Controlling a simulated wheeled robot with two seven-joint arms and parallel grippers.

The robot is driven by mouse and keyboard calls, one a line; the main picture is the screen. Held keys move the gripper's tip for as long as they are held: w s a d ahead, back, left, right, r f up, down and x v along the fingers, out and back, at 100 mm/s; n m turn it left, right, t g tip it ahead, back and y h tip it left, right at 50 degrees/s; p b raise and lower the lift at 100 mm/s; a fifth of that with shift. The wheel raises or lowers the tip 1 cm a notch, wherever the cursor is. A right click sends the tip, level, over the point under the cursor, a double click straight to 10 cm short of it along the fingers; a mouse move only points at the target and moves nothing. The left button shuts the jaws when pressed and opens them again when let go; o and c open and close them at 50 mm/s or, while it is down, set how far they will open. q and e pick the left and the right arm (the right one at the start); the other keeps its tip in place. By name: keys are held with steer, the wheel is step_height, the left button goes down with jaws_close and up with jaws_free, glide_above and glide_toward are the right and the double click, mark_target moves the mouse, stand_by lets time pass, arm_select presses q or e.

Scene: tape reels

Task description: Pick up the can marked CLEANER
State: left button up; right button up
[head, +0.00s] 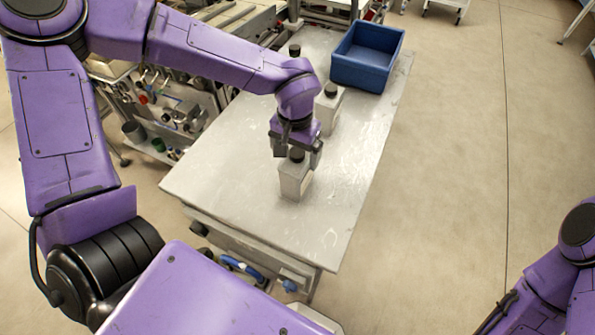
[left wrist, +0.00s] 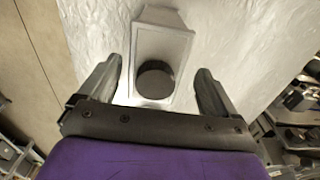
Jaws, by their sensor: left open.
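A pale rectangular can (head: 294,181) with a black cap stands upright on the white table, directly below my left gripper (head: 297,150). In the left wrist view the same can (left wrist: 161,48) lies between the two open fingers of my left gripper (left wrist: 163,92), its black cap facing the camera, with a gap on each side. A second pale can (head: 328,108) with a black cap stands farther back, partly behind my left wrist. A third black cap (head: 294,50) shows behind my left forearm. No CLEANER marking is readable on any can. My right gripper is out of view.
The white table (head: 230,150) is clear at the front and along its right side. A blue bin (head: 368,55) stands at its far right corner. A cluttered cart (head: 165,110) stands left of the table. Floor is open on the right.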

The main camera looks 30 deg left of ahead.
arm_select(q)
steer(key=f, duration=0.4)
steer(key=shift+s+d, duration=0.15)
steer(key=shift+d, duration=0.1)
steer(key=shift+f, duration=0.2)
steer(key=shift+r, duration=0.1)
steer(key=c, duration=1.3)
